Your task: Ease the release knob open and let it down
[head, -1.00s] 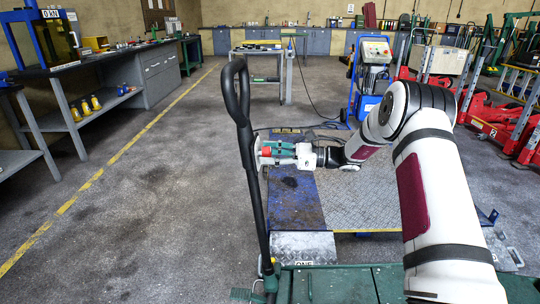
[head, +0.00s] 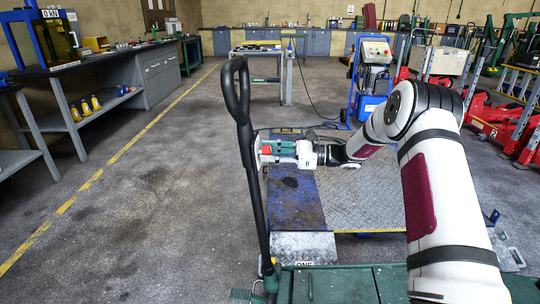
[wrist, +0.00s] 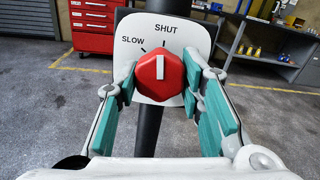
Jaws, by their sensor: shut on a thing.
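The release knob (wrist: 160,75) is a red hexagonal knob with a white pointer mark, on a white plate (wrist: 147,26) marked SLOW and SHUT. The pointer stands nearly upright, close to the SHUT tick and right of the SLOW tick. The plate is on the jack's upright black handle (head: 250,150), which has a loop at its top. My gripper (wrist: 165,90) is shut on the knob, with one teal-padded finger on each side of it. In the head view the knob (head: 265,150) is small and partly hidden by my gripper (head: 272,149).
A blue platform with a metal tread plate (head: 365,195) lies on the floor behind the handle. A green body (head: 335,285) is at the front. A workbench (head: 100,60) stands at left, and red jacks (head: 490,120) stand at right. The floor at left is clear.

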